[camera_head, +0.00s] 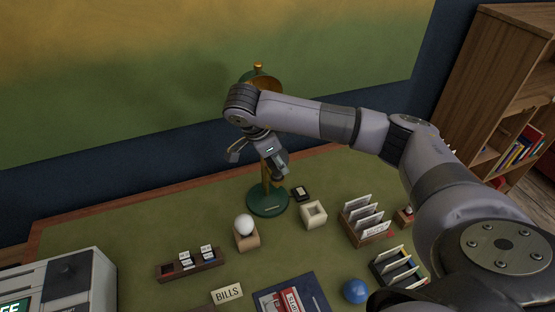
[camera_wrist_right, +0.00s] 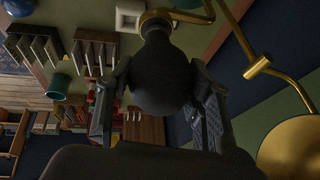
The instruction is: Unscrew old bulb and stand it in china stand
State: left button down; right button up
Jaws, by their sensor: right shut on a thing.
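The lamp (camera_head: 267,203) has a round green base, a brass stem and a green shade, partly hidden behind my right arm. A dark, round bulb (camera_wrist_right: 160,82) fills the middle of the right wrist view. My right gripper (camera_wrist_right: 158,88) is shut on it, one finger on each side. The bulb's neck points toward a curved brass lamp part; I cannot tell whether they are joined. In the head view my right gripper (camera_head: 258,160) is beside the lamp stem and the bulb is not clear. The white square china stand (camera_head: 319,223) is right of the lamp base; it also shows in the wrist view (camera_wrist_right: 120,20).
A white bulb (camera_head: 244,224) stands in a wooden block (camera_head: 247,241) left of the china stand. The left rear desktop is clear.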

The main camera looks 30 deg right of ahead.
jog(key=n+b, duration=0.1)
jog(key=n, duration=0.1)
jog(key=n+t+b, duration=0.1)
jog(key=shift+f+n+t+y, duration=0.15)
jog(key=shift+n+t+y, duration=0.15)
jog(key=shift+n, duration=0.1)
jog(key=n+t+y+b, duration=0.1)
jog(key=n+b, duration=0.1)
jog(key=n, duration=0.2)
jog(key=shift+b, duration=0.3)
jog(key=n+t+y+b, duration=0.1)
jog(key=n+b, duration=0.1)
jog(key=n, duration=0.1)
jog(key=shift+n, duration=0.4)
jog(key=shift+n+y+b, duration=0.3)
jog(key=shift+n+y, duration=0.3)
jog(key=shift+n, duration=0.3)
jog(key=o, duration=1.1)
jog(key=shift+c, duration=0.2)
